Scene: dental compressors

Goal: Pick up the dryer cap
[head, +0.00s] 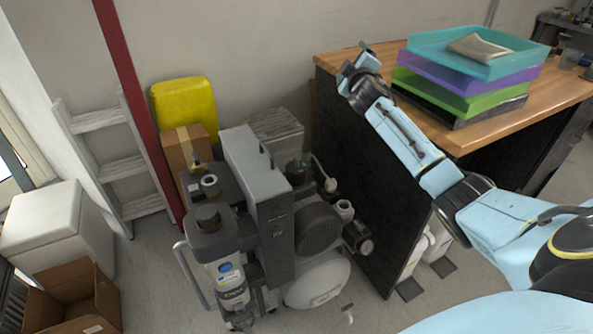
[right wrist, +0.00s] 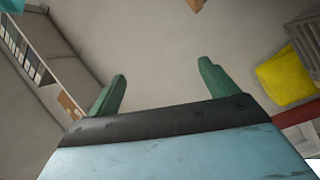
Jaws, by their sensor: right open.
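The dental compressor (head: 272,205) stands on the floor at the centre of the head view. A round dark cap (head: 207,213) tops the cylindrical unit at its front left; it looks like the dryer cap, but I cannot be sure. A pale ring-shaped part (head: 209,182) sits just behind it. My right gripper (head: 362,54) is raised near the left edge of the wooden table, well above and to the right of the compressor. In the right wrist view its green fingers (right wrist: 162,72) are apart with nothing between them. My left gripper is out of view.
Stacked trays (head: 465,75) stand on the wooden table (head: 336,62), whose dark side panel (head: 365,180) rises beside the compressor. A yellow canister (head: 184,102), a cardboard box (head: 187,146) and a ladder (head: 100,120) are behind and left. An open carton (head: 75,300) lies front left.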

